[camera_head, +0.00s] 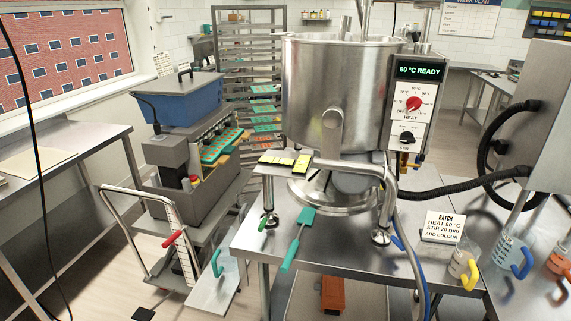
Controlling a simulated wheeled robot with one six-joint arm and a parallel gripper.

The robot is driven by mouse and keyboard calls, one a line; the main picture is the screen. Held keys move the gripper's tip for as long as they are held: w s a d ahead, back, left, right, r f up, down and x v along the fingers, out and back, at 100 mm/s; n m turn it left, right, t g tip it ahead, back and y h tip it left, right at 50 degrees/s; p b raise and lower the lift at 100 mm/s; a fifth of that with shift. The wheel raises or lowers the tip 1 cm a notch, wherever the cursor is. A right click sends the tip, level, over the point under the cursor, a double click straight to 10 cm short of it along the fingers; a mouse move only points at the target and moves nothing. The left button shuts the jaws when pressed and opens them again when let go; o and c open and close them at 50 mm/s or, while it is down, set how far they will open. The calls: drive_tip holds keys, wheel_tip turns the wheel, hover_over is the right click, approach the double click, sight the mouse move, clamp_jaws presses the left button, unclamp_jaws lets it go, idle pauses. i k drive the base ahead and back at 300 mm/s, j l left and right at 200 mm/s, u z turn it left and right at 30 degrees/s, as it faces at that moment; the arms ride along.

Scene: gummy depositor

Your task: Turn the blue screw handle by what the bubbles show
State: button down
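The steel kettle (322,95) stands on the steel table in the middle. A plate with two yellow-green level vials (285,161) sits low at its front left; the bubbles are too small to read. A small blue handle (398,243) shows beside the kettle's front right foot (381,237), partly behind a leg and a blue hose. A small green handle (262,224) shows beside the front left foot (270,219). I cannot see the screw threads. My gripper is not in view.
A control box (410,103) reads "60 °C READY". A teal spatula (297,240) overhangs the table's front edge. A batch card (443,228) and a yellow-handled jug (464,266) stand to the right. A cart with a red grip (172,238) stands at left.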

sight(394, 238)
drive_tip(key=i+l, duration=0.25)
drive_tip(key=i, duration=0.15)
drive_tip(key=i+l+u, duration=0.1)
drive_tip(key=i+l, duration=0.2)
drive_tip(key=i, duration=0.1)
